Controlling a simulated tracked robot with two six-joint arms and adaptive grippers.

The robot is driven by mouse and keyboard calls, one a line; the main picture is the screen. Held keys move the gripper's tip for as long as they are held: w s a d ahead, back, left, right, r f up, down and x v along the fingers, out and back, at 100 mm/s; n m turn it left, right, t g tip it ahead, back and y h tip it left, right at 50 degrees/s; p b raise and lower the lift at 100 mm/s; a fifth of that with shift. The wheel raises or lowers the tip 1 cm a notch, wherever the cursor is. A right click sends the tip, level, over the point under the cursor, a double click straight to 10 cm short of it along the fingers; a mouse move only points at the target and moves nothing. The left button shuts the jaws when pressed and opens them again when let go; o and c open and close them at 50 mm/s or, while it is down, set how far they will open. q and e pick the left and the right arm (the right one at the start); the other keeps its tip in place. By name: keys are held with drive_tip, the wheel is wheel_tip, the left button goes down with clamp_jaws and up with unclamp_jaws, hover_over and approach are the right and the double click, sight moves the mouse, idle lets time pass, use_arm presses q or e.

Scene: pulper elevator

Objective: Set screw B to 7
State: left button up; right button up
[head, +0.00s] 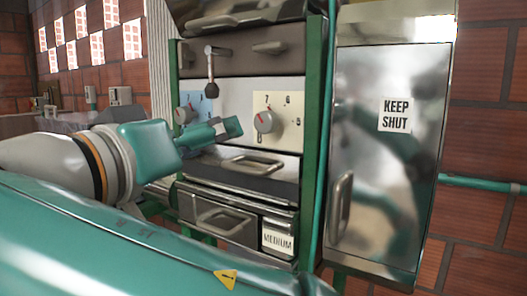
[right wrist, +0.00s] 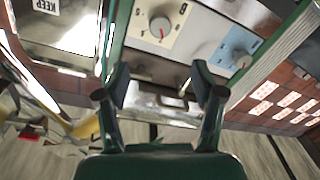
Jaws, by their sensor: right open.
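Two round dial screws sit on the machine front. The other knob (head: 184,115) is on a blue plate to the left. My right gripper (head: 232,127) is between the two plates in the head view, in front of the panel. The right wrist view shows its fingers (right wrist: 160,86) apart and empty, with the cream-plate knob (right wrist: 160,27) and blue-plate knob (right wrist: 243,61) beyond them. My left gripper is not seen.
A lever with a black ball end (head: 211,88) hangs above the gripper. Drawer handles (head: 252,165) stick out below the dials. A green post (head: 312,130) and a steel cabinet marked KEEP SHUT (head: 385,190) stand to the right.

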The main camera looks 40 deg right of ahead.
sight(264, 124)
drive_tip(key=p+x, duration=0.2)
drive_tip(key=x, duration=1.4)
drive_tip(key=shift+w+d, duration=0.15)
drive_tip(key=shift+d, duration=0.2)
drive_tip(key=c, duration=1.2)
drive_tip(key=shift+o, duration=0.2)
drive_tip(key=shift+f+b, duration=0.2)
drive_tip(key=shift+b, duration=0.3)
drive_tip(key=shift+r+m, duration=0.15)
drive_tip(key=shift+m, duration=0.15)
